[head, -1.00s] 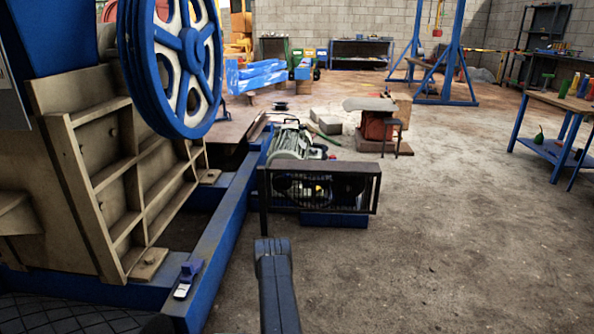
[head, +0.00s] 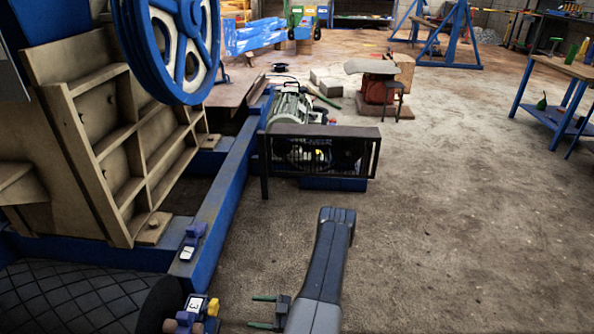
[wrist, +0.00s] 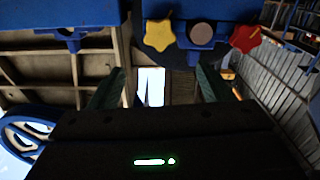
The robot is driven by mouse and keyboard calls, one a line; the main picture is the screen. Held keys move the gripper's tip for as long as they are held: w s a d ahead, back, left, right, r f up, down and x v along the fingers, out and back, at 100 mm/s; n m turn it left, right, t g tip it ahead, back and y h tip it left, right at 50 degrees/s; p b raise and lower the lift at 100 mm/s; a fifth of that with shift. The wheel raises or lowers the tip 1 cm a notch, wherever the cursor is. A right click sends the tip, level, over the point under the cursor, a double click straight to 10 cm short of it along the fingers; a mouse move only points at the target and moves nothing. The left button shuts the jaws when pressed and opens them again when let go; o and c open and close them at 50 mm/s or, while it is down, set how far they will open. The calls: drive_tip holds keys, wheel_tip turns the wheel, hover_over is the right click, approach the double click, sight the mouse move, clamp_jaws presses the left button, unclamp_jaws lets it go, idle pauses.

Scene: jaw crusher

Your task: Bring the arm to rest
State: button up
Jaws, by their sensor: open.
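My gripper (head: 262,312) is low in the head view, just left of my dark arm link. Its two green fingers point left and stand apart, with nothing seen between them. In the wrist view my gripper (wrist: 157,88) shows a finger on each side, with open space and a bright white patch beyond. A small device with a white display (head: 196,303) lies left of the fingers, apart from them. A yellow star knob (wrist: 158,35) and a red star knob (wrist: 245,38) show on a blue part at the top of the wrist view.
The crusher's blue frame beam (head: 215,212) runs along the left, with a small blue item with a white tag (head: 190,243) on it. A big blue flywheel (head: 180,45) and a mesh-guarded motor (head: 320,152) stand beyond. A workbench (head: 565,75) is at right. The concrete floor between is clear.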

sight(216, 308)
drive_tip(key=a+b, duration=0.1)
drive_tip(key=a, duration=0.3)
drive_tip(key=a+b, duration=0.1)
drive_tip(key=a, duration=0.4)
drive_tip(key=w+a+b, duration=0.1)
drive_tip(key=a+b, duration=0.1)
drive_tip(key=a, duration=0.3)
drive_tip(key=shift+d+n, duration=0.2)
drive_tip(key=shift+n, duration=1)
drive_tip(key=s+d+p, duration=0.1)
drive_tip(key=d+p, duration=0.2)
drive_tip(key=d, duration=1)
drive_tip(key=shift+d+p, duration=0.35)
drive_tip(key=shift+p, duration=0.05)
